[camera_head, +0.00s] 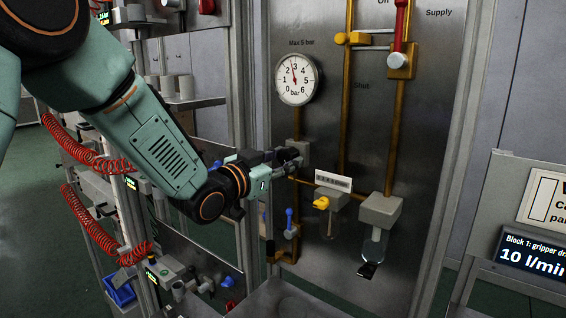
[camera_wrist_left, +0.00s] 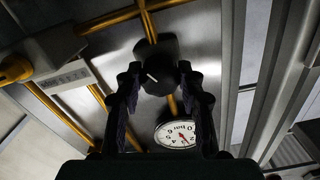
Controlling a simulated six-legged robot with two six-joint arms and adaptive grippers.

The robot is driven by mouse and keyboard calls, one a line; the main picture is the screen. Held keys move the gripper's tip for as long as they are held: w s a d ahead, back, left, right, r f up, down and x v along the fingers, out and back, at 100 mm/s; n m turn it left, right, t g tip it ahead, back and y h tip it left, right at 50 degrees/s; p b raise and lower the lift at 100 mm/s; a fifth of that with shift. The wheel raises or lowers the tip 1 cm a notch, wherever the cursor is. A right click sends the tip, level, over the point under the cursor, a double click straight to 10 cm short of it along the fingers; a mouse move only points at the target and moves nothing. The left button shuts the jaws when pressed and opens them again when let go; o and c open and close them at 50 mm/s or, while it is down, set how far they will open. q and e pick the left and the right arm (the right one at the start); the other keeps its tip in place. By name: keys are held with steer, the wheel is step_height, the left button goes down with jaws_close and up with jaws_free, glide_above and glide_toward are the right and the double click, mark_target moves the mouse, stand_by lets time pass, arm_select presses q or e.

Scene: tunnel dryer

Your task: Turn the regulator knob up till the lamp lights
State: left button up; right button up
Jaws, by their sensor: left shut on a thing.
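The regulator knob (camera_wrist_left: 154,66) is a dark round knob with a short white mark, seen in the left wrist view. My left gripper (camera_wrist_left: 160,76) is shut on it, one dark finger on each side. In the head view the left gripper (camera_head: 287,158) reaches the panel from the left and mostly hides the knob. The round white pressure gauge (camera_head: 297,79), marked 0 to 6 bar, has its needle close to 3, slightly on the 2 side. It also shows upside down in the left wrist view (camera_wrist_left: 177,133). I cannot pick out the lamp. My right gripper is not in view.
Brass pipes (camera_head: 343,110) run over the metal panel. Beside the gripper are a blue lever (camera_head: 289,217), a yellow knob (camera_head: 321,203) and a glass bowl (camera_head: 373,248). A red-handled supply valve (camera_head: 400,40) is above right. Red coiled hoses (camera_head: 85,150) hang at left.

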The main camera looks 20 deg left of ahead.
arm_select(q)
steer(key=o, duration=1.2)
steer(key=v, duration=1.2)
